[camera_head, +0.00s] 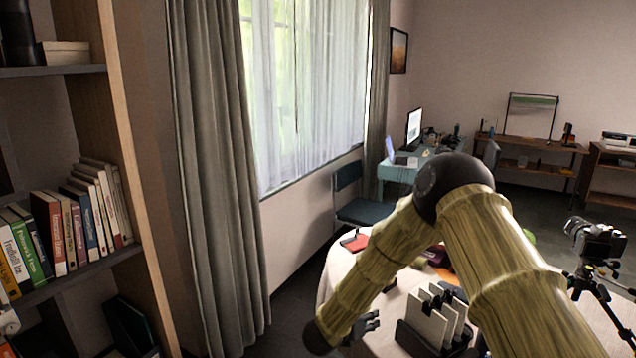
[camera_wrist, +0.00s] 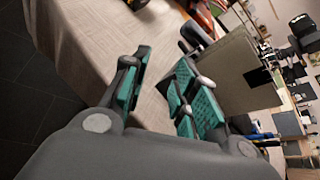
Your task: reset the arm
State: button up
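My arm shows in the head view, bent at a dark elbow, with its forearm reaching down to the left over the table (camera_head: 337,278), which has a pale cloth. My gripper (camera_head: 368,322) is at the lower end, partly hidden behind the forearm, left of a dark rack (camera_head: 412,343) of white panels. In the wrist view my gripper (camera_wrist: 160,82) has its two teal-padded fingers apart, with only tablecloth (camera_wrist: 90,35) between them. It is open and empty near the table's edge.
A camera on a tripod (camera_head: 597,243) stands right of the table. A bookshelf (camera_head: 125,130) and a curtain (camera_head: 212,170) are on the left. A chair (camera_head: 362,211) stands behind the table, and a red item (camera_head: 355,242) lies near its far edge.

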jog(key=s+d+f+n+g+y, duration=0.1)
jog(key=s+d+f+n+y, duration=0.15)
jog(key=s+f+n, duration=0.65)
jog(key=s+d+f+n+y, duration=0.1)
jog(key=s+f+n+y, duration=0.2)
jog(key=s+f+n, duration=0.6)
jog(key=s+d+f+n+g+y, duration=0.2)
jog(key=s+n+g, duration=0.2)
jog(key=s+n, duration=0.95)
jog(key=s+d+f+n+g+y, duration=0.1)
jog(key=s+d+f+n+g, duration=0.4)
jog(key=s, duration=1.6)
jog(key=f+n+b, duration=0.1)
jog(key=b, duration=0.2)
jog(key=a+f+b, duration=0.1)
jog(key=f+b, duration=0.1)
jog(key=b, duration=0.1)
jog(key=a+f+n+b, duration=0.1)
jog(key=f+b, duration=0.1)
jog(key=b, duration=0.1)
jog(key=shift+s+f+n, duration=0.15)
jog(key=shift+n, duration=0.2)
